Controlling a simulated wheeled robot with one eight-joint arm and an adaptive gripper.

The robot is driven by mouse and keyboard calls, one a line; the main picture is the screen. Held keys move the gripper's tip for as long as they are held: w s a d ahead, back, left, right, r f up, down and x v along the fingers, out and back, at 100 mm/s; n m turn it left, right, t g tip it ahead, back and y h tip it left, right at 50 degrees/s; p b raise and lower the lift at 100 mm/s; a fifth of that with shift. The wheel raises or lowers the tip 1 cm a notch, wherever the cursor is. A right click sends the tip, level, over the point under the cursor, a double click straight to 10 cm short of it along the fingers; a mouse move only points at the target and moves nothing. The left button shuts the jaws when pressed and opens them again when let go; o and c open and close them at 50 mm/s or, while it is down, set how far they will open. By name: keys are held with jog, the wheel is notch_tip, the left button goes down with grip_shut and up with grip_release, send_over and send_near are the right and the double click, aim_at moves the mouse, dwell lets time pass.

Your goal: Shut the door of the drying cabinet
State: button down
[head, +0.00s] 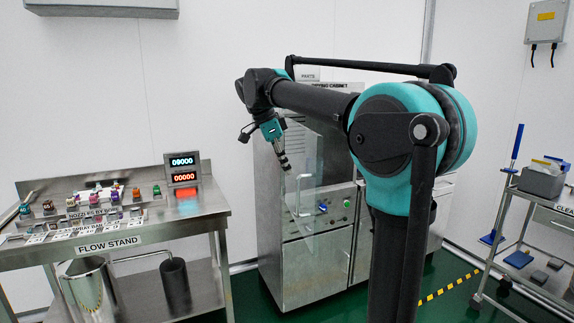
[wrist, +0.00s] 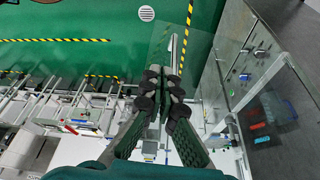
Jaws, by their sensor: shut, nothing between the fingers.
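The drying cabinet (head: 320,262) is a steel unit against the back wall, its name sign partly hidden behind my arm. Its door (head: 322,165) looks like a clear pane with an upright pale handle (head: 299,196); it appears to stand open, at an angle to the front, though how far I cannot tell. In the wrist view a clear pane (wrist: 163,42) with a long pale bar lies beyond the fingertips. My gripper (head: 286,166) is shut and empty, pointing down near the upper end of the handle; its fingertips also show in the wrist view (wrist: 163,74). I cannot tell whether they touch the pane.
The flow stand (head: 150,238), with coloured nozzles and a red-lit display, is at left. A steel cart (head: 535,215) stands at right. Buttons (head: 335,206) sit on the cabinet front. Green floor with yellow-black tape (head: 440,292) is open between cabinet and cart.

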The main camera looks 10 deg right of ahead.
jog(key=d+f, duration=0.6)
jog(key=shift+w+d, duration=0.2)
jog(key=shift+w, duration=0.15)
